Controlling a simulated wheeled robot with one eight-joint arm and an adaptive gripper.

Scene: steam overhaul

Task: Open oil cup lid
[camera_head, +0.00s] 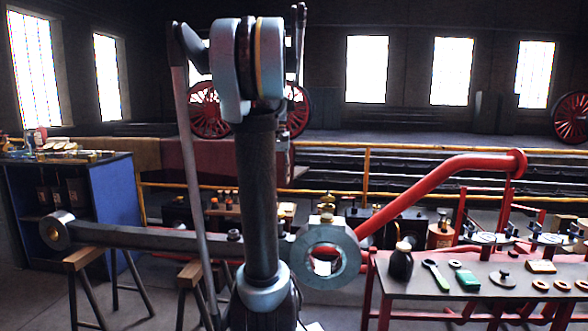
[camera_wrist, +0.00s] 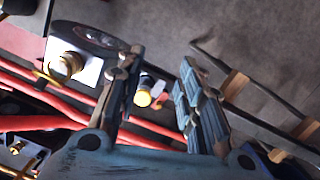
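No oil cup lid can be told apart for sure. In the wrist view a round brass fitting (camera_wrist: 66,65) sits on a pale block at the left, outside my fingers. In the head view a small brass-topped piece (camera_head: 326,218) stands at the top of the rod's ring end. My gripper is not clearly seen there, as my arm fills the middle.
A long steel rod (camera_head: 140,234) lies on wooden trestles (camera_head: 84,259). A red pipe (camera_head: 425,192) slopes up at the right. A grey bench (camera_head: 460,291) holds a dark bottle (camera_head: 401,262), tools and rings. A blue cabinet (camera_head: 108,200) stands at the left.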

